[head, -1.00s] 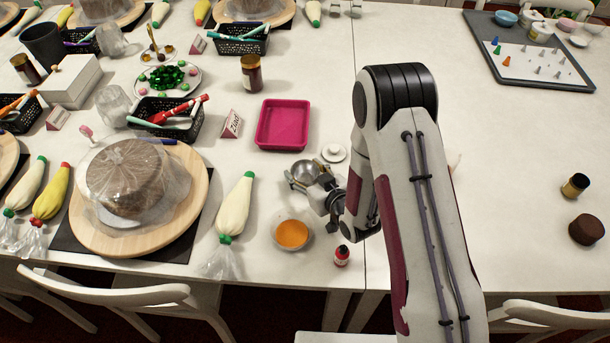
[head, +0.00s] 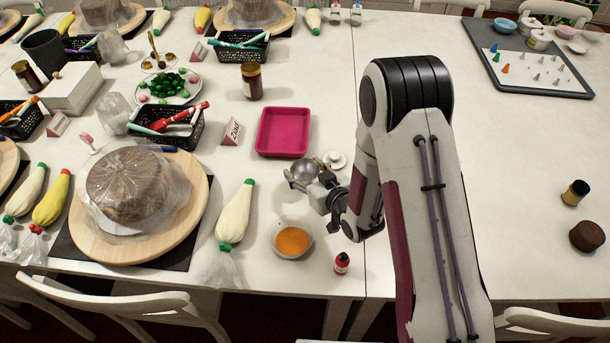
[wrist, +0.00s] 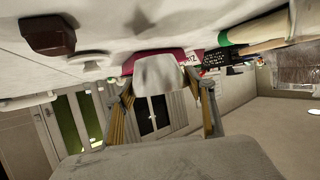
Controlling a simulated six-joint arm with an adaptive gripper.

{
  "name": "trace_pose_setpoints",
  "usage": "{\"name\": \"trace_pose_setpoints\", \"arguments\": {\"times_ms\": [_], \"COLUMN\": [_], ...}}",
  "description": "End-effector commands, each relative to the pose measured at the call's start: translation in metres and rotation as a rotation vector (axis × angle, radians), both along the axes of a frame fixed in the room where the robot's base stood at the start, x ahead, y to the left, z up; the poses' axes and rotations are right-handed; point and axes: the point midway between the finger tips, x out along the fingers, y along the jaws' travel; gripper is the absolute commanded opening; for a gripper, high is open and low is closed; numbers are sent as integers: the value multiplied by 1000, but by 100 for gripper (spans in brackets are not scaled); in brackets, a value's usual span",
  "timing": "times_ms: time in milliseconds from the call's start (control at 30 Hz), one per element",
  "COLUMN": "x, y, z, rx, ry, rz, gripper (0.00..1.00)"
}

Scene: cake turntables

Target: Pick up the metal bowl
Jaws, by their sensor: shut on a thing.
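The metal bowl (head: 304,172) is a small shiny grey bowl near the middle of the head view, just below the pink tray. My gripper (head: 324,186) is at the bowl's right side, shut on it. In the wrist view, the bowl (wrist: 158,74) shows as a pale shape between the fingers of my gripper (wrist: 166,96). Whether the bowl is clear of the table cannot be told for sure.
The pink tray (head: 284,131) lies behind the bowl and a small white lid (head: 335,160) sits to its right. The right table is mostly clear.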

Motion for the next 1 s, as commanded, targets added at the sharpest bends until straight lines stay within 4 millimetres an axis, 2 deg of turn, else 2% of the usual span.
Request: {"name": "trace_pose_setpoints", "arguments": {"times_ms": [200,500,700,1000], "x": [0,0,0,0], "y": [0,0,0,0], "z": [26,53,61,63], "rx": [2,0,1,0], "ry": [-3,-2,-1,0], "rz": [0,0,0,0], "gripper": [32,32,32,32]}}
